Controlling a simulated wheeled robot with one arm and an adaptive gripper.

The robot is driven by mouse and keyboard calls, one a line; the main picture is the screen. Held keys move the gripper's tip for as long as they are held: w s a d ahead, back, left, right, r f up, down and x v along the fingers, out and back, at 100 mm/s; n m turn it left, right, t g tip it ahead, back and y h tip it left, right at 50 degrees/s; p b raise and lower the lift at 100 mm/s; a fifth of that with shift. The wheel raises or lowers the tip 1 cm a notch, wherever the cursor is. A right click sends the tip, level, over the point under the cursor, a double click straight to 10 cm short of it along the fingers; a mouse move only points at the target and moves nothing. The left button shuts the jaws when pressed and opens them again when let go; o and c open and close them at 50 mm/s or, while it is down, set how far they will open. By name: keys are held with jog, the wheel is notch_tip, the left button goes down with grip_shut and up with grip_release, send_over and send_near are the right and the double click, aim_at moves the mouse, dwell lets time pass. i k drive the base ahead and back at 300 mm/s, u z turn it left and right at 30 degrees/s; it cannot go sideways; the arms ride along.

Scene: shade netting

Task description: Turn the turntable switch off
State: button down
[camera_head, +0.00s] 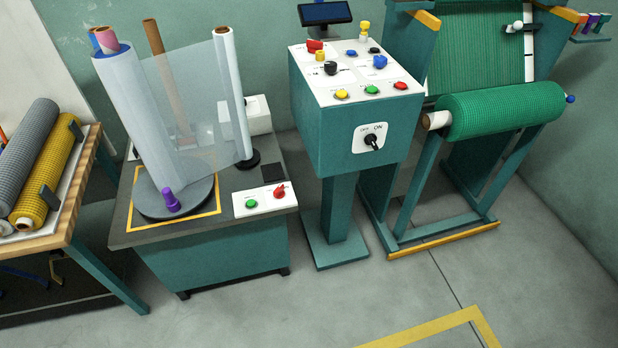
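The grey round turntable (200,205) sits inside a yellow square outline on a dark-topped teal machine. A tall film-wrapped roll (140,120) stands on it, and a purple knob (171,199) is at its front edge. A small white control box (258,212) at the machine's front right carries a red rotary switch (280,191) and a green button (251,204). No label by the red switch is readable. On the teal pedestal's front, a black switch (372,142) sits on a white plate marked OFF and ON. Its exact setting is too small to tell. My gripper is not in view.
The pedestal console (362,75) has several coloured buttons and knobs on top. A green netting roll (500,103) on a teal frame stands right of it. A wooden table (70,215) with rolls is at the left. The floor (300,310) in front is clear.

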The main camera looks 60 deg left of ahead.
aim_at(279, 193)
jog(key=u, duration=0.4)
jog(key=i, duration=1)
jog(key=u, duration=1.5)
jog(key=i, duration=0.6)
jog(key=u, duration=0.5)
jog(key=k, duration=0.5)
jog(key=u, duration=1.25)
jog(key=i, duration=0.65)
jog(key=u, duration=0.15)
